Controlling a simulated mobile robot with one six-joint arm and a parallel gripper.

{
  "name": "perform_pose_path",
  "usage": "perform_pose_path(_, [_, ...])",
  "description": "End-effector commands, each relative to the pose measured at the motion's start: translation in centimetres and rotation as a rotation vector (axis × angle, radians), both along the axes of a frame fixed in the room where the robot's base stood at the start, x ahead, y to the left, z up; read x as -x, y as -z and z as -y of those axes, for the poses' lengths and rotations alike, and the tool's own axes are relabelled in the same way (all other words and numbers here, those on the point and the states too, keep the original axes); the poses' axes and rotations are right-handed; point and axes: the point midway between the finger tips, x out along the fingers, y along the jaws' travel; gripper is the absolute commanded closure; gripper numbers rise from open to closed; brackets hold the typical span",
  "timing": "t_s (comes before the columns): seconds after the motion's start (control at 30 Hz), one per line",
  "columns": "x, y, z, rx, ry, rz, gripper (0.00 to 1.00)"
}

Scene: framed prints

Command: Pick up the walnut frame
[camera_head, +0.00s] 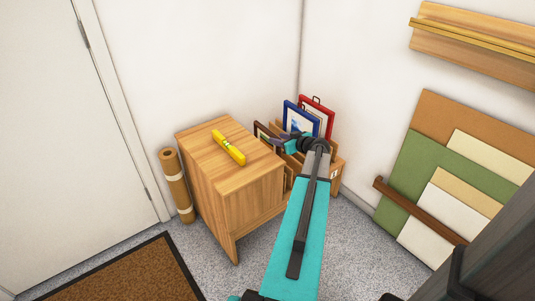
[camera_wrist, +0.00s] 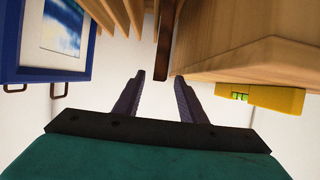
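The walnut frame (camera_head: 258,131) is a dark brown edge standing in a wooden rack behind the cabinet, mostly hidden by the cabinet and my arm. In the wrist view, which looks inverted, a dark brown upright edge (camera_wrist: 165,40) appears to be this frame. My gripper (camera_head: 281,141) is over the rack. In the wrist view my gripper (camera_wrist: 160,76) is open, with the end of the brown edge lined up between the two fingertips. I cannot tell whether it lies between them or just beyond. No finger visibly touches it.
A blue frame (camera_head: 290,114) and a red frame (camera_head: 330,109) stand in the rack (camera_head: 339,164). The wooden cabinet (camera_head: 257,187) with a yellow level (camera_head: 229,147) is close on the left. Boards (camera_head: 425,160) lean on the right wall. A cork roll (camera_head: 176,185) stands left.

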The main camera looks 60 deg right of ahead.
Motion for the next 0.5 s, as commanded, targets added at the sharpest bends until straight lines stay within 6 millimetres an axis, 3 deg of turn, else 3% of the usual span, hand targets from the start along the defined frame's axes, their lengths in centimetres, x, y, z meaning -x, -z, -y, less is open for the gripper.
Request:
perform_pose_path(0.2, [-2.2, 1.0, 0.8, 0.0, 0.0, 0.0, 0.62])
perform_pose_path(0.5, [-2.6, 1.2, 1.0, -0.001, 0.001, 0.0, 0.62])
